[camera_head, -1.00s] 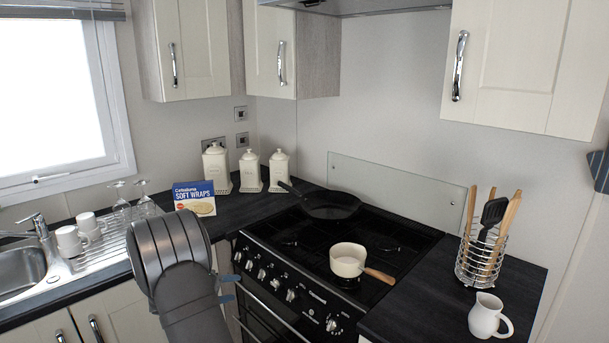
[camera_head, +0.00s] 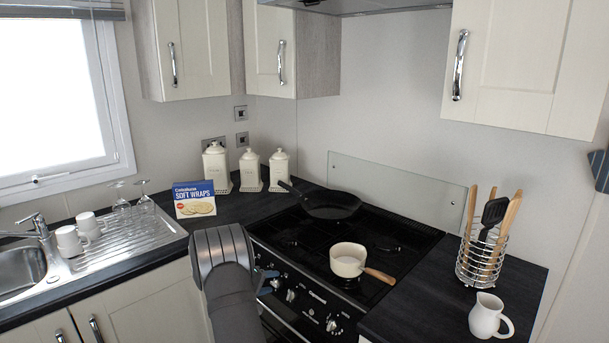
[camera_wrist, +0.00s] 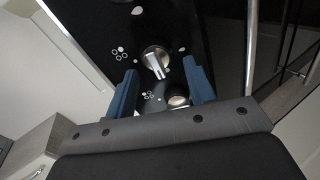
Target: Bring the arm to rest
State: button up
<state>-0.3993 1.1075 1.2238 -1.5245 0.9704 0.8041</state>
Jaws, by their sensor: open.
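My gripper (camera_wrist: 160,95) is open, its two blue fingers apart with nothing held between them. In the wrist view it faces the black front panel of the stove, with a control knob (camera_wrist: 155,62) showing between and beyond the fingers. I cannot tell whether the fingers touch the panel. In the head view my gripper (camera_head: 268,278) is mostly hidden behind my grey arm, in front of the stove's (camera_head: 290,268) left front corner.
A cream saucepan (camera_head: 346,262) and a black frying pan (camera_head: 332,205) sit on the hob. A soft wraps box (camera_head: 195,200) and cream canisters (camera_head: 250,170) stand behind the arm. A utensil holder (camera_head: 478,262) and white jug (camera_head: 487,316) stand at right; the sink (camera_head: 22,268) is left.

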jog(key=m, duration=0.7)
jog(key=shift+d+r+h, duration=0.25)
jog(key=shift+r+h, duration=0.05)
jog(key=m, duration=0.3)
jog(key=shift+s+d+r+m, duration=0.1)
jog(key=shift+d+m, duration=0.05)
jog(key=shift+m, duration=0.25)
jog(key=shift+s+d+r+m, duration=0.1)
jog(key=shift+m, duration=0.85)
jog(key=shift+s+d+m, duration=0.1)
jog(key=shift+m, duration=0.85)
